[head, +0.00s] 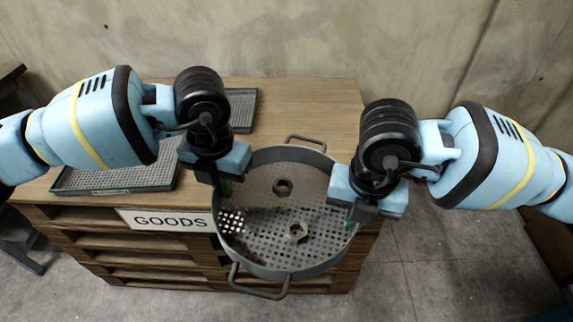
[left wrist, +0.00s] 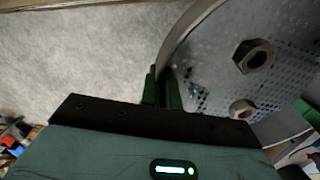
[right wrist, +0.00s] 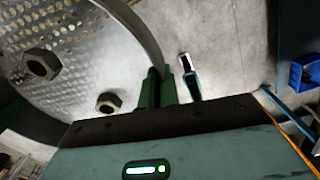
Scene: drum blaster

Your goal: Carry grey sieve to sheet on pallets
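The round grey sieve (head: 270,238) shows in the head view with its perforated bottom, two bar handles and two hex nuts (head: 283,187) (head: 298,231) inside. My left gripper (head: 225,187) is shut on its left rim, with green fingers either side of the wall in the left wrist view (left wrist: 160,88). My right gripper (head: 352,214) is shut on the right rim, as the right wrist view (right wrist: 158,88) also shows. The wooden sheet on pallets (head: 300,101) lies behind and under the sieve, whose front sticks out past the sheet's front edge. The gap beneath it cannot be judged.
Two dark green mesh trays lie on the sheet, one at front left (head: 120,180) and one at the back (head: 243,110). A GOODS sign (head: 168,220) is on the front edge. A concrete wall (head: 300,35) stands close behind. Grey floor (head: 440,260) is open at the right.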

